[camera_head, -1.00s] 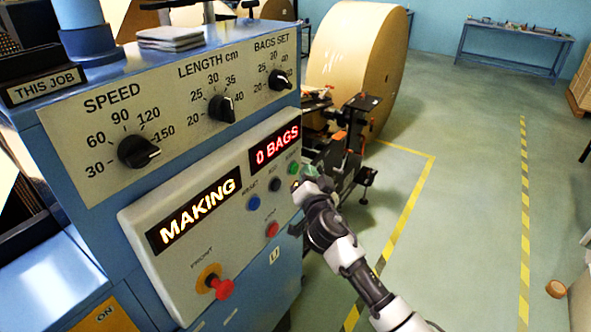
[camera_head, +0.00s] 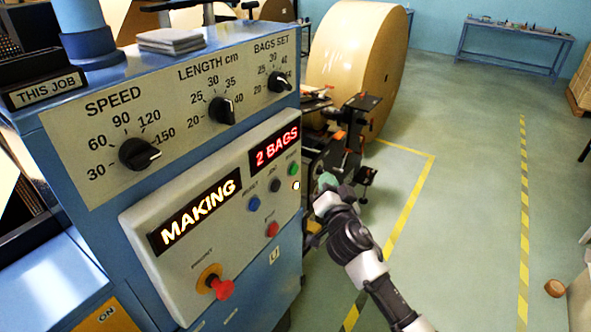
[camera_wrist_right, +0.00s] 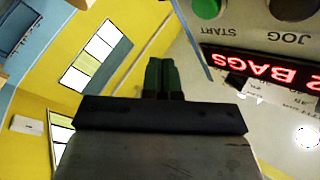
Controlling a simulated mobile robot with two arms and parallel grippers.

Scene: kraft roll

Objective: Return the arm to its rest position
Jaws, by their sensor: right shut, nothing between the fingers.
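My right gripper (camera_head: 327,180) is just right of the control panel (camera_head: 225,195), apart from it in the head view. In the right wrist view its two green fingertips (camera_wrist_right: 161,75) are together, with nothing between them. The green start button (camera_wrist_right: 207,8) shows at the top of the wrist view, beside the jog button (camera_wrist_right: 292,8). In the head view a lit white spot shows near the gripper, at the panel's right edge. The displays read "MAKING" (camera_head: 200,212) and "2 BAGS" (camera_head: 276,147). My left gripper is not in view.
A large kraft roll (camera_head: 358,65) stands behind the black machine parts (camera_head: 350,130). Three dials line the upper panel, and a red knob (camera_head: 222,288) sits low on it. Open floor with yellow striped lines lies to the right. A blue table (camera_head: 512,45) stands far back.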

